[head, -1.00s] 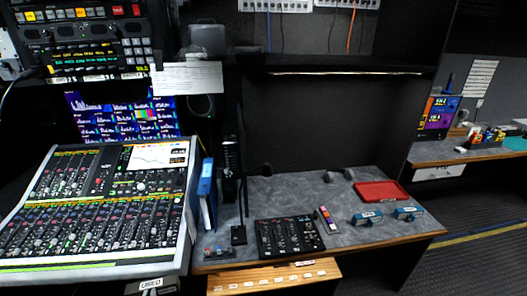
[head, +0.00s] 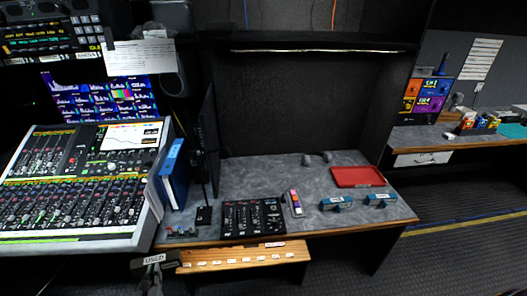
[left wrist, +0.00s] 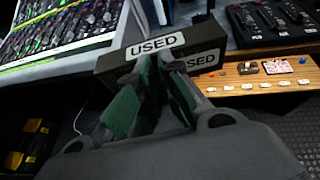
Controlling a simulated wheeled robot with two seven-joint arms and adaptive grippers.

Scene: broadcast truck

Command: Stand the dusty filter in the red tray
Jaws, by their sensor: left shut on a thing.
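The filter, a dark box with white USED labels, shows at the bottom left of the head view (head: 154,261). In the left wrist view the filter (left wrist: 155,47) lies across my fingertips. My left gripper (head: 152,281) is shut on it; the dark fingers with green pads also show in the left wrist view (left wrist: 159,68). The filter is held in the air in front of the desk's front edge, below the mixing console's corner. The red tray (head: 357,177) lies flat and empty at the right back of the grey desk. My right gripper is not in view.
The grey desk (head: 260,183) bears a small black mixer (head: 253,218), a strip with coloured blocks (head: 294,203) and two blue-teal items (head: 335,203) in front of the tray. A blue binder (head: 175,175) stands beside the console (head: 85,190). A wooden drawer (head: 243,257) juts out below.

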